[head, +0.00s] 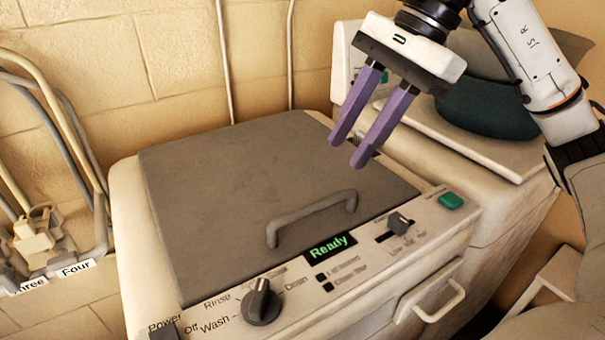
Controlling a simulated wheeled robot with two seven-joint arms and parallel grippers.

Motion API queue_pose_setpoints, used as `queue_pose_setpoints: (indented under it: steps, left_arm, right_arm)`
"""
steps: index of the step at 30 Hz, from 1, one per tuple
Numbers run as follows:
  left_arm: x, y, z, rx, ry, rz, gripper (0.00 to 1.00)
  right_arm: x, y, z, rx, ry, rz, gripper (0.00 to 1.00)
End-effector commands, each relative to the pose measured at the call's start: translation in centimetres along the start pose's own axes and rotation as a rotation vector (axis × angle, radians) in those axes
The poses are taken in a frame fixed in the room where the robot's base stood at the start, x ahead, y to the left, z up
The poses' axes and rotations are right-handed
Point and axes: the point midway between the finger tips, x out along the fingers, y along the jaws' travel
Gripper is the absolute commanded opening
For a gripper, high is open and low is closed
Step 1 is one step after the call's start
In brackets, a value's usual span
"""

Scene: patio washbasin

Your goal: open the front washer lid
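The front washer (130,240) is a cream box with a grey lid (230,190) lying flat and shut on top. A grey bar handle (312,212) stands on the lid near its front edge. The control panel in front shows a green "Ready" display (328,247). My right gripper (349,152) comes in from the upper right, its two purple fingers apart with nothing between them. It is above the back right part of the lid, behind the handle and apart from it. My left gripper is not in view.
A second machine (470,140) stands behind to the right, with a dark green round object (488,108) on it. A dial (261,303) and slider are on the panel. Pipes and plugs (36,235) are at left against the tan block wall (100,60).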

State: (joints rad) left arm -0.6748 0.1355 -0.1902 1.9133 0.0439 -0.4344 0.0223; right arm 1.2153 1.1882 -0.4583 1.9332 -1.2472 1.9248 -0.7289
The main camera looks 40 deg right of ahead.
Motion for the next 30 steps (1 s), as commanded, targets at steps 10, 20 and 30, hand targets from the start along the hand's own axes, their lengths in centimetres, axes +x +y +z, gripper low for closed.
queue_pose_setpoints:
  steps: [10,20,30]
  left_arm:
    - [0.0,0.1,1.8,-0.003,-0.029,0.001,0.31]
    - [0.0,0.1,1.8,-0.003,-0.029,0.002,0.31]
    - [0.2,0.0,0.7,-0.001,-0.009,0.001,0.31]
  right_arm:
    - [5.5,0.2,-0.1,0.000,0.002,0.006,0.31]
    - [9.7,0.1,0.0,0.000,0.001,0.001,0.31]
    - [10.1,0.1,0.0,-0.001,0.000,0.000,0.31]
